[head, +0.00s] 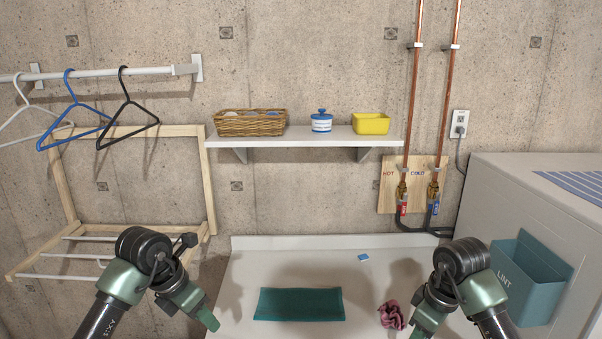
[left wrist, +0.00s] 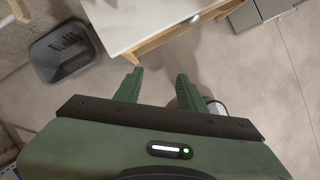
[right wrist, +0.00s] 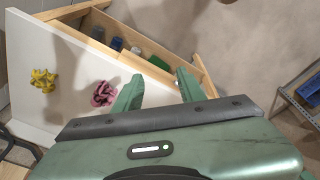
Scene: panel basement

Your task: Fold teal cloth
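The teal cloth (head: 299,304) lies flat on the white tabletop (head: 330,262) as a wide rectangle with fairly straight edges. I cannot tell whether it has layers. My left gripper (head: 209,318) is left of the cloth and apart from it. In the left wrist view its fingers (left wrist: 157,86) stand apart with nothing between them. My right arm is right of the cloth, its gripper (head: 419,328) partly cut off by the lower edge. In the right wrist view its fingers (right wrist: 158,90) are apart and empty. Neither wrist view shows the teal cloth.
A crumpled pink cloth (head: 391,315) lies beside my right gripper. A small blue piece (head: 363,257) lies farther back. A yellow crumpled thing (right wrist: 43,80) is on the tabletop. An open drawer (right wrist: 140,48) holds several items. A lint bin (head: 530,280) hangs on the machine at right.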

